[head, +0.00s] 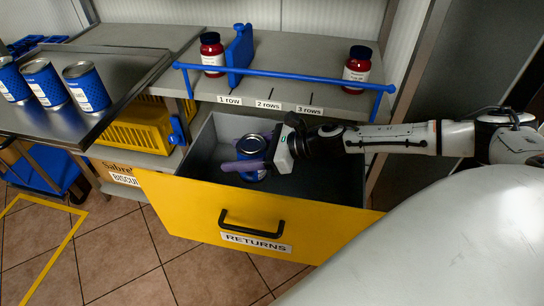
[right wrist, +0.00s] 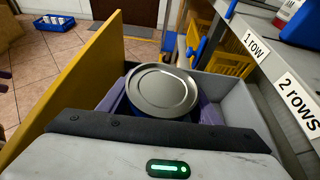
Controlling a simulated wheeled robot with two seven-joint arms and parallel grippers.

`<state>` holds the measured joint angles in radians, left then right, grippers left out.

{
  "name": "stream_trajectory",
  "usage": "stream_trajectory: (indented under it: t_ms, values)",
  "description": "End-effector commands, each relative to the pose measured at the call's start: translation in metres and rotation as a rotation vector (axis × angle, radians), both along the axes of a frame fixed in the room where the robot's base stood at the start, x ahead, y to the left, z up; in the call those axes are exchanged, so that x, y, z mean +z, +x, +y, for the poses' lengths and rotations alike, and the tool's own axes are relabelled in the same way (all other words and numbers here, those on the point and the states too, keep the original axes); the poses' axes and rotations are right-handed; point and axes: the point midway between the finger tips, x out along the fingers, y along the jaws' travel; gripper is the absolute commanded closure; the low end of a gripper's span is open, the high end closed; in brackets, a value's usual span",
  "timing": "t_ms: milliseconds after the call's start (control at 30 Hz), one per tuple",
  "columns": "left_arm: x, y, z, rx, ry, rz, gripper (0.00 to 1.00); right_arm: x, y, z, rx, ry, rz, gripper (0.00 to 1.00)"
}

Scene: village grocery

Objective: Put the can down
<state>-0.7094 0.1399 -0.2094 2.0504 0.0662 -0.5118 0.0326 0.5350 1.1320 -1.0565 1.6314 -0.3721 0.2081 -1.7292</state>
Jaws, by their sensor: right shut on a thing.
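A blue can (head: 251,147) with a silver lid is inside the open yellow returns drawer (head: 210,205), near its left end. My right gripper (head: 250,160) reaches in from the right, with its purple fingers shut around the can. In the right wrist view the can's round silver lid (right wrist: 163,90) shows upright between the fingers. Whether the can touches the drawer floor is hidden. My left gripper is not in view.
Several blue cans (head: 42,83) stand on a metal tray (head: 125,75) at the left. Two red jars stand on the shelf, one left (head: 212,54) and one right (head: 357,68), behind a blue rail (head: 290,74). A yellow crate (head: 137,125) sits left of the drawer. The drawer's right part is empty.

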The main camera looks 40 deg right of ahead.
Motion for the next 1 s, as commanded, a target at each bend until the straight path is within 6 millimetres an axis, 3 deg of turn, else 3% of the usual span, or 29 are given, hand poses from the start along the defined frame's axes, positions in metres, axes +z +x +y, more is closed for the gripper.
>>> stream_trajectory:
  t_ms: [33, 233, 567, 800, 1000]
  values:
    - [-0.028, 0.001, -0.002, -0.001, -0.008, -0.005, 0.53, -0.033, 0.001, 0.0, 0.0, 0.001, -0.003, 0.8]
    - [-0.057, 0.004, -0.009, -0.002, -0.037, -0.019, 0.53, -0.086, 0.001, 0.0, 0.0, 0.001, -0.003, 0.8]
    - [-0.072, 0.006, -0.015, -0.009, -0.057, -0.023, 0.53, -0.123, 0.001, 0.001, 0.0, 0.003, -0.002, 0.8]
    - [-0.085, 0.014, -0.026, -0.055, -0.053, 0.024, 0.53, -0.166, 0.0, 0.001, 0.0, 0.004, 0.001, 0.8]
    - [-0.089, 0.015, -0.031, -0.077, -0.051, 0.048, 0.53, -0.182, 0.001, 0.001, 0.0, 0.003, -0.002, 0.8]
